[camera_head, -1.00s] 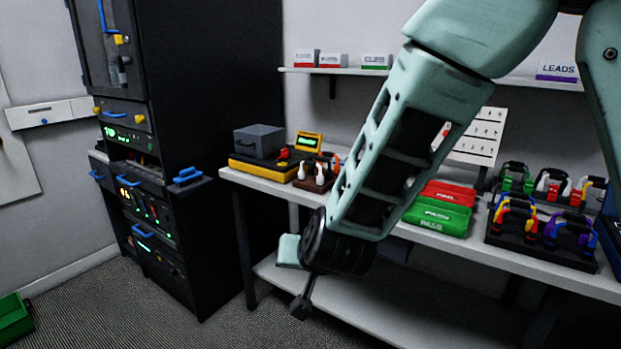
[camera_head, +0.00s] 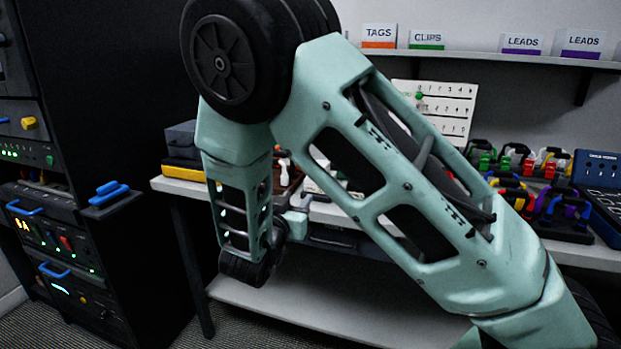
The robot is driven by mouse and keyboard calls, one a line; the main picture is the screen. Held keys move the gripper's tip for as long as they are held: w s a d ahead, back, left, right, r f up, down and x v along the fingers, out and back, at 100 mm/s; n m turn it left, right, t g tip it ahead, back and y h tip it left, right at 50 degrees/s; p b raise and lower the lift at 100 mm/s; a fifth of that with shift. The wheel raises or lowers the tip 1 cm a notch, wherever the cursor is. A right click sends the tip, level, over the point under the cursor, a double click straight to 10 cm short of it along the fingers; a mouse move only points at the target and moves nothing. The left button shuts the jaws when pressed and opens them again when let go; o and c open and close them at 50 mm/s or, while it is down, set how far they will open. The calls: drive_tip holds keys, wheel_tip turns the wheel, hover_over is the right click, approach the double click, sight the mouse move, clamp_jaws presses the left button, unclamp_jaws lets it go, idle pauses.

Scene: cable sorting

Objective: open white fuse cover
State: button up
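I cannot make out a white fuse cover in the current view. My arm fills the middle of the picture and hides part of the workbench. My gripper (camera_head: 297,216) shows only in part, as a small pale teal piece beside the dark wrist, in front of the bench edge. Its fingers are too hidden to tell whether they are open or shut. The black equipment rack (camera_head: 118,250) stands at the left, with lit panels and blue handles.
The workbench (camera_head: 575,252) runs behind my arm to the right, with a lower shelf (camera_head: 330,312). It carries colored clamps (camera_head: 520,160), a dark blue box (camera_head: 598,190) and a white numbered board (camera_head: 450,108). A wall shelf (camera_head: 480,57) holds labeled boxes.

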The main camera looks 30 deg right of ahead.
drive_tip(key=x, duration=1.3)
drive_tip(key=shift+w+d, duration=0.1)
drive_tip(key=shift+d, duration=0.1)
drive_tip(key=shift+p, duration=0.3)
clamp_jaws()
